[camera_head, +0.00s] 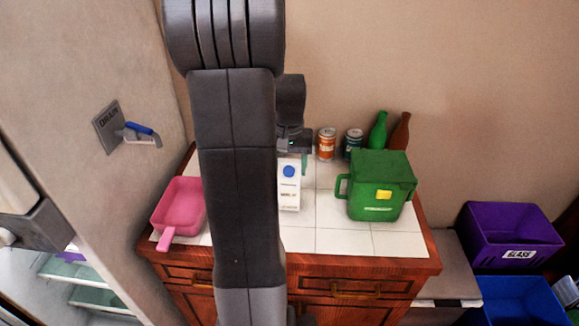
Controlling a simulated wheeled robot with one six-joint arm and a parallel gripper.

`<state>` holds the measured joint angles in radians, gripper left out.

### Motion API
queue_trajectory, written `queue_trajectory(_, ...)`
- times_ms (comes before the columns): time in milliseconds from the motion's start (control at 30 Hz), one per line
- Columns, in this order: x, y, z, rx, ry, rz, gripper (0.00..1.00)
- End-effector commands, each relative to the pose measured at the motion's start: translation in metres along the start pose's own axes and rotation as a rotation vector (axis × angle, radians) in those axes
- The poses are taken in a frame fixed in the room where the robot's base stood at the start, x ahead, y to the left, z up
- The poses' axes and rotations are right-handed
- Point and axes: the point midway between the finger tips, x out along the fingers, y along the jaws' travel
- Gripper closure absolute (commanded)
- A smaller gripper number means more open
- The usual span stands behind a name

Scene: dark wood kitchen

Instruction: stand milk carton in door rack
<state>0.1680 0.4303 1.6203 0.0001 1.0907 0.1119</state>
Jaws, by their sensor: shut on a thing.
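The white milk carton (289,190) with a blue round mark stands upright over the white tiled counter top, partly hidden behind my arm. My gripper (293,160) is at the top of the carton and shut on it. My arm hides much of the hold, and I cannot tell whether the carton's base touches the tiles. At the lower left, glass shelves (85,297) show inside what looks like an open fridge. I cannot make out the door rack.
A pink pan (180,208) lies left on the wooden cabinet (290,262). A green jug (380,188), cans (327,143) and bottles (378,131) stand to the right and behind. Purple (508,238) and blue (520,302) bins are at right. A blue-handled drain lever (140,130) juts from the left wall.

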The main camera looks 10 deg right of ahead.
Motion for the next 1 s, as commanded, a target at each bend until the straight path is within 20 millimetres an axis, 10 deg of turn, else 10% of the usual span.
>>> queue_trajectory(467, 0.011, 0.0, 0.0, 0.0, 0.002, 0.0, 1.0)
queue_trajectory(500, 0.01, 0.0, 0.0, 0.0, 0.0, 0.0, 0.36)
queue_trajectory(567, 0.01, 0.0, 0.0, 0.0, 0.0, 0.0, 0.24)
queue_trajectory(1000, -0.001, 0.0, -0.001, 0.0, 0.003, 0.0, 0.22)
